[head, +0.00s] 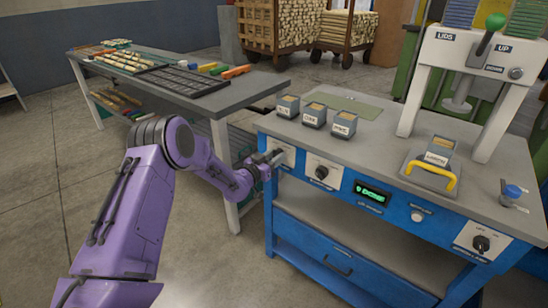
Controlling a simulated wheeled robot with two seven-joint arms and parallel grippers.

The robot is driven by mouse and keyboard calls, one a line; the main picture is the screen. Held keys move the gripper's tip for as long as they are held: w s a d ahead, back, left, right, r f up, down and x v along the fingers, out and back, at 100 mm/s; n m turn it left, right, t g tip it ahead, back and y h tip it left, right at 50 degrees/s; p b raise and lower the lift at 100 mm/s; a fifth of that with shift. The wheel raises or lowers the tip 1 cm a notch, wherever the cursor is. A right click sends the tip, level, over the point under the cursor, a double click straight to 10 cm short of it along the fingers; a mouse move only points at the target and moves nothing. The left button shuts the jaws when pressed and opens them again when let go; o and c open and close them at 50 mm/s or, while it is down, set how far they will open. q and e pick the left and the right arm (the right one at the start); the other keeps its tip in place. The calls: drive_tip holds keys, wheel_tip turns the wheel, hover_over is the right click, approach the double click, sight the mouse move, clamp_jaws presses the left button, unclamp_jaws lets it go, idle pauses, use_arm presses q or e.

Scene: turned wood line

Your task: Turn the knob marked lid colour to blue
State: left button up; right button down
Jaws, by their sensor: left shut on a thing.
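The blue workbench has a front panel (395,202) with several controls. My left gripper (270,160) is at the panel's left end, in front of a white plate (288,154). It is shut on the knob there, which the fingers mostly hide, so its pointer direction cannot be told. A second black knob (321,172) is on a white plate just to the right, and a third black knob (481,243) is at the panel's right end. The labels are too small to read, so I cannot tell which says lid colour. My right gripper is not in view.
A lit green display (372,193) and a white button (417,215) are on the panel. Three small labelled blocks (313,115) and a yellow-handled fixture (432,167) stand on the bench top. A white press (480,80) is behind. A grey table (237,95) stands left.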

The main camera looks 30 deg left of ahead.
use_arm(q)
drive_tip(key=n, duration=0.6)
drive_tip(key=shift+n, duration=0.4)
drive_tip(key=n, duration=0.3)
drive_tip(key=shift+p, duration=0.35)
drive_tip(key=shift+f+n, duration=0.1)
drive_tip(key=shift+n, duration=1.9)
drive_tip(key=o, duration=1)
drive_tip(key=shift+o, duration=0.2)
drive_tip(key=s+a, duration=0.1)
drive_tip(key=s, duration=0.9)
drive_tip(key=shift+s, duration=0.3)
